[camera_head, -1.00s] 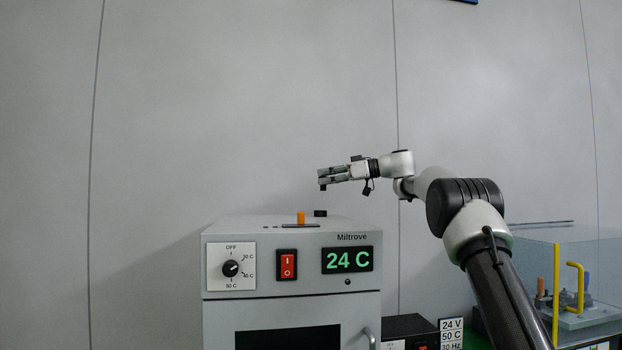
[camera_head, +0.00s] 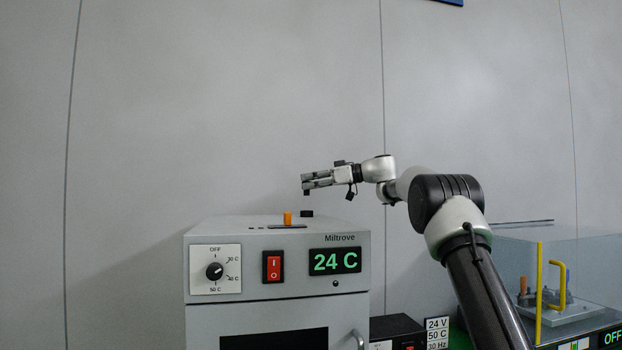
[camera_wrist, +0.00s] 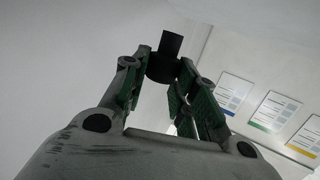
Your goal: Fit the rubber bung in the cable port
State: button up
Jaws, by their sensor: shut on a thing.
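My gripper (camera_head: 306,181) is above the top of the grey Miltrove cabinet (camera_head: 277,254), reaching in from the right. Its jaws are shut on the black rubber bung (camera_wrist: 163,67), which sits between the fingertips in the wrist view. In the head view a small dark end of the bung (camera_head: 306,192) shows just below the fingertips. A short black round piece (camera_head: 307,213) on the cabinet top, perhaps the cable port, lies almost straight below it with a small gap. Its opening is not visible from this angle.
An orange peg (camera_head: 287,219) stands on the cabinet top just left of the black piece, beside a dark slot (camera_head: 287,227). A clear box with yellow handles (camera_head: 539,291) stands at right. The air above the cabinet is otherwise free.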

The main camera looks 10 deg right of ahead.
jog(key=shift+f, duration=3.15)
jog(key=shift+f, duration=0.35)
jog(key=o, duration=0.9)
jog(key=shift+o, duration=0.2)
jog(key=shift+d, duration=0.1)
jog(key=v, duration=1.1)
jog(key=shift+s+d, duration=0.15)
jog(key=shift+d, duration=0.2)
